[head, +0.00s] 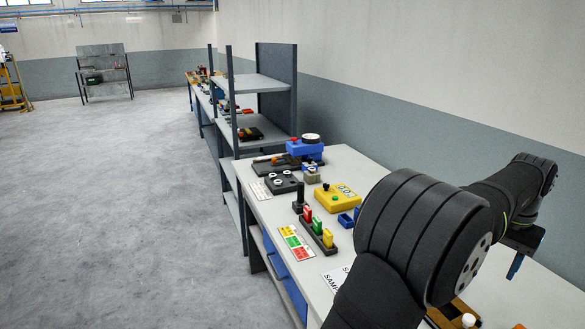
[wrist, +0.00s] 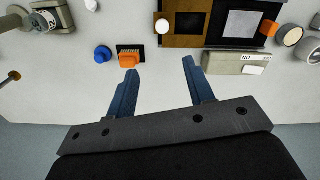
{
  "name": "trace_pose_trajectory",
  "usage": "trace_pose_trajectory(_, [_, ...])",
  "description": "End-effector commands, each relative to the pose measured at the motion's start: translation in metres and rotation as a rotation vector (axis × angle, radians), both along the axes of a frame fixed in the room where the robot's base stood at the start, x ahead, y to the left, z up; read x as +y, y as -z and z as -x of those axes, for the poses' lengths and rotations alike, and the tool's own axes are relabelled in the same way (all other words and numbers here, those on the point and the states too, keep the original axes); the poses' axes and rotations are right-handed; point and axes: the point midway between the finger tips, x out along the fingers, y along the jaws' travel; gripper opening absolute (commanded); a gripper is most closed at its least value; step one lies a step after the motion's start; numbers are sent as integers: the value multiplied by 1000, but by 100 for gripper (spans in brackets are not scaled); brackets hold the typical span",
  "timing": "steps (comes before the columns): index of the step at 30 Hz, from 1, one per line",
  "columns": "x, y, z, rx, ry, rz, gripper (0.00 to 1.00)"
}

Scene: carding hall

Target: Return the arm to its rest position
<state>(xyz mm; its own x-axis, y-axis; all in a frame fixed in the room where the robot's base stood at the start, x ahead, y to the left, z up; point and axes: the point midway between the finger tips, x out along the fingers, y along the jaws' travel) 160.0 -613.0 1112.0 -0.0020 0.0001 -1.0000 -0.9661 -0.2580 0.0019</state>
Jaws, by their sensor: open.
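My arm (head: 425,235) fills the right foreground of the head view, bent over the white bench (head: 350,162). My gripper (head: 516,266) hangs at the far right above the bench, its blue fingers pointing down. In the wrist view my gripper (wrist: 160,65) has its two blue fingers spread apart, with only bare white surface between them. It holds nothing. The arm hides part of the bench top in the head view.
An orange block (wrist: 129,60) and a blue knob (wrist: 103,54) lie near the left fingertip. A grey box (wrist: 237,63) lies beyond the right finger. A yellow box (head: 338,198) and a colored-block rack (head: 318,230) stand on the bench. Floor at left is clear.

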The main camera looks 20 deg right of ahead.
Motion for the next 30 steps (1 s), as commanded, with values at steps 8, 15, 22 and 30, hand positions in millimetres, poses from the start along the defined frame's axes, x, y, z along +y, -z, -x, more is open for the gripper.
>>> trace_pose_trajectory(8, [0,20,0,1,0,-3,48])
trace_pose_trajectory(15, [1,66,-1,0,0,-4,48])
trace_pose_trajectory(22, [1,112,-1,0,-1,-4,48])
trace_pose_trajectory(30, [1,157,-2,-2,-1,-1,48])
